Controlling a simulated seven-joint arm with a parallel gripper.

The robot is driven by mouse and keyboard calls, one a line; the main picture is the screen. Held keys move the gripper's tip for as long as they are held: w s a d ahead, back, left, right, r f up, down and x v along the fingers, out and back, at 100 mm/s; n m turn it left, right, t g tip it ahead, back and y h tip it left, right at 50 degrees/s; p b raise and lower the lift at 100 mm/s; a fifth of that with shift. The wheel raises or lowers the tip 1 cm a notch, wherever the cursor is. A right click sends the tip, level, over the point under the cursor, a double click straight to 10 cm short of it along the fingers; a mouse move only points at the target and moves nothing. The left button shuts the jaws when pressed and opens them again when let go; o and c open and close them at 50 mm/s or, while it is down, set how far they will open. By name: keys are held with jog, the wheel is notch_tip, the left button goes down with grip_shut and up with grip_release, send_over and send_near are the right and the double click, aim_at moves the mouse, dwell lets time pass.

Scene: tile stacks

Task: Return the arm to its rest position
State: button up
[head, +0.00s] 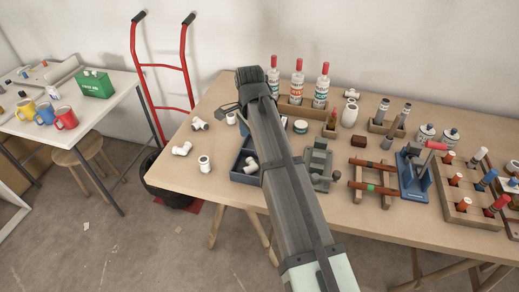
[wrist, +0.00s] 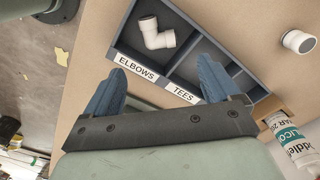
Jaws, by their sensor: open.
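My gripper (wrist: 162,70) is open and empty in the wrist view, its two blue fingers spread over the near edge of a blue-grey sorting tray (wrist: 118,38). The tray has compartments labelled ELBOWS and TEES. A white elbow fitting (wrist: 155,35) lies in the ELBOWS compartment. The visible part of the TEES compartment looks empty. In the head view my arm stretches over the table and covers much of the tray (head: 236,173); the gripper's fingers are largely hidden there.
White pipe fittings (head: 182,149) lie loose left of the tray on the wooden table (head: 185,178). Bottles (head: 298,82) stand in a rack behind my arm. A grey vise (head: 319,160), clamps and a blue stand (head: 412,175) crowd the right. A red hand truck (head: 160,67) stands left.

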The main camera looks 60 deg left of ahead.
jog(key=shift+d+r, duration=0.1)
jog(key=shift+r, duration=1.65)
